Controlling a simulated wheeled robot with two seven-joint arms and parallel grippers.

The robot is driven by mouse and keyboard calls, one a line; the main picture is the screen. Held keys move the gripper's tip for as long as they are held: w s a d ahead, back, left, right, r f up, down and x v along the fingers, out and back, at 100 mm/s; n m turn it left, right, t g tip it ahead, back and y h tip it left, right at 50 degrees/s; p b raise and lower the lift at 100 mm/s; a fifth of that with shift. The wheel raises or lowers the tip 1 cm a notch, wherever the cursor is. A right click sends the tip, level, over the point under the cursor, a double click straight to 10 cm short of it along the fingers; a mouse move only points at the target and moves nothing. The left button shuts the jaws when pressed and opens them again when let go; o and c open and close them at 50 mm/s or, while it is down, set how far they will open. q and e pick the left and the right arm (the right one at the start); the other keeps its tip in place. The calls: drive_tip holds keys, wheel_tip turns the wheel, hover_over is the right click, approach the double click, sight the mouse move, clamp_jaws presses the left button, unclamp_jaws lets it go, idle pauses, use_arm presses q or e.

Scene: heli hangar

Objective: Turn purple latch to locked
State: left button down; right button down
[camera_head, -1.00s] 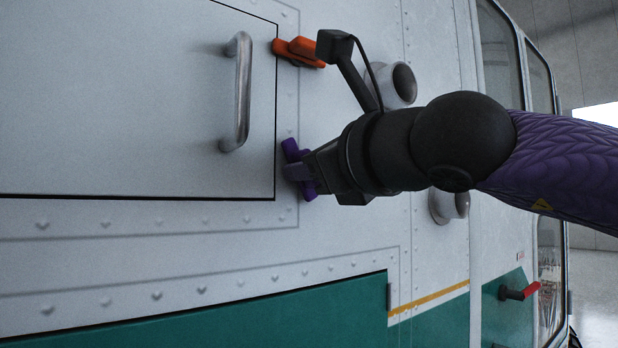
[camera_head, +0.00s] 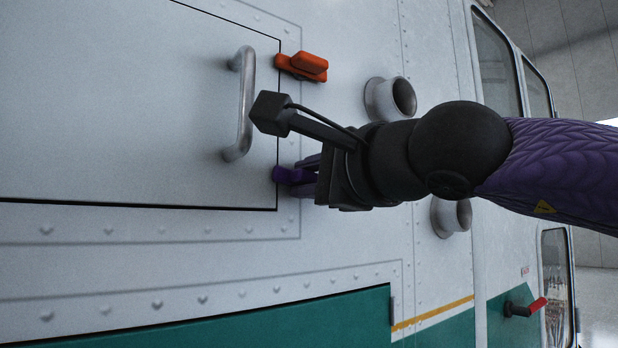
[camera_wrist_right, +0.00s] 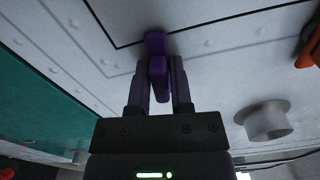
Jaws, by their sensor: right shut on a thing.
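The purple latch (camera_head: 288,175) sits at the lower right corner of the hatch panel (camera_head: 120,120). In the head view it now lies roughly horizontal, with its left end over the panel's edge seam. My right gripper (camera_head: 306,174) is shut on it, and the arm comes in from the right. In the right wrist view the purple latch (camera_wrist_right: 157,68) stands between the two fingers of my right gripper (camera_wrist_right: 159,85), its far end at the dark seam. The gripper hides part of the latch in the head view. My left gripper is not in view.
An orange latch (camera_head: 302,66) is at the panel's upper right. A metal handle (camera_head: 243,105) stands out from the panel, close to my wrist camera arm. Two round fittings, an upper one (camera_head: 390,98) and a lower one (camera_head: 450,215), project near my right arm.

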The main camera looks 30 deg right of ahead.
drive_tip(key=shift+f+n, duration=0.1)
drive_tip(key=shift+n, duration=0.9)
drive_tip(key=c, duration=0.6)
unclamp_jaws()
drive_tip(key=shift+s, duration=0.1)
drive_tip(key=s+b, duration=0.2)
drive_tip(key=s, duration=0.7)
drive_tip(key=shift+s+d, duration=0.35)
